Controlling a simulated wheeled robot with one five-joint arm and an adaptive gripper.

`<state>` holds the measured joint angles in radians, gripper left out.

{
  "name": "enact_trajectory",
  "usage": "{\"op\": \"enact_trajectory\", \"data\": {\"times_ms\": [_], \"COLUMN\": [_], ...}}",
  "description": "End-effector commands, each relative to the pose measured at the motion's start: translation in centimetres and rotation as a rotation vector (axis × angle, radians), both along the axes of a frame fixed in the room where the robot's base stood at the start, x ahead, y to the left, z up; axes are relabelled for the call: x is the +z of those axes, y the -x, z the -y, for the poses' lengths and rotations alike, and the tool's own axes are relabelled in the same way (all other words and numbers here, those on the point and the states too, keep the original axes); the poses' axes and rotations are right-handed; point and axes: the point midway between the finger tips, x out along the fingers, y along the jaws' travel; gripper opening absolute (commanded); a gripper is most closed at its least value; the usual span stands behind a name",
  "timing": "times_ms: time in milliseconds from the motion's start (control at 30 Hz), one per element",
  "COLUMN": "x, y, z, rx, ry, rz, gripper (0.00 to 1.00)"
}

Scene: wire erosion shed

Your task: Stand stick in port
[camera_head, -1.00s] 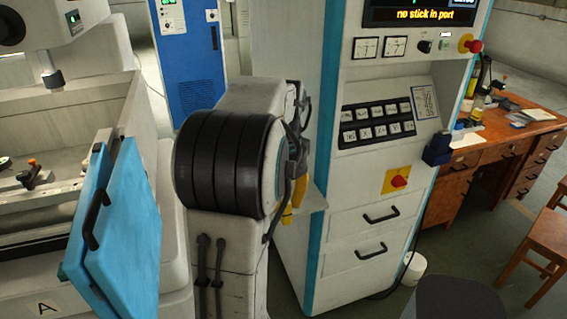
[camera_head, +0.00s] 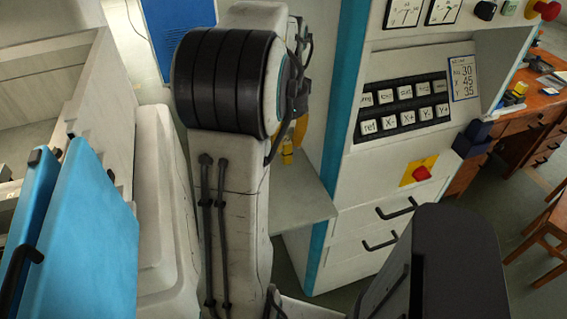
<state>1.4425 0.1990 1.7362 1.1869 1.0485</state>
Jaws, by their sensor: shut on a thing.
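My gripper (camera_head: 297,130) is partly hidden behind my own arm, in the middle of the view. Its visible side is dark grey with a yellow-orange part. A small yellow piece (camera_head: 287,152) hangs at its lower end, which I take to be the held stick; its shape is hard to tell. It is over or in front of a pale grey shelf (camera_head: 302,207) on the side of the control cabinet (camera_head: 395,30). Touching or apart cannot be told. I cannot make out the port.
The cabinet has a keypad (camera_head: 405,105), a red knob on a yellow plate (camera_head: 420,172) and drawers. A dark blue box (camera_head: 473,139) sits at its right edge. Blue machine doors (camera_head: 85,235) stand open at left. A wooden desk (camera_head: 520,125) is at right.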

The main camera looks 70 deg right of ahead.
Motion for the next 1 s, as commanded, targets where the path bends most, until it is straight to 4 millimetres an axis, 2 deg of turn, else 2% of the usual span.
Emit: {"op": "enact_trajectory", "data": {"times_ms": [300, 667, 1000], "x": [-3.5, -5.3, -8.8], "y": [0.0, 0.0, 0.0], "z": [-0.1, -0.1, -0.1], "rx": [0.000, 0.000, 0.000], "ry": [-0.006, -0.004, -0.002], "rz": [-0.001, -0.001, 0.000], "gripper": [0.00, 0.00, 0.00]}}
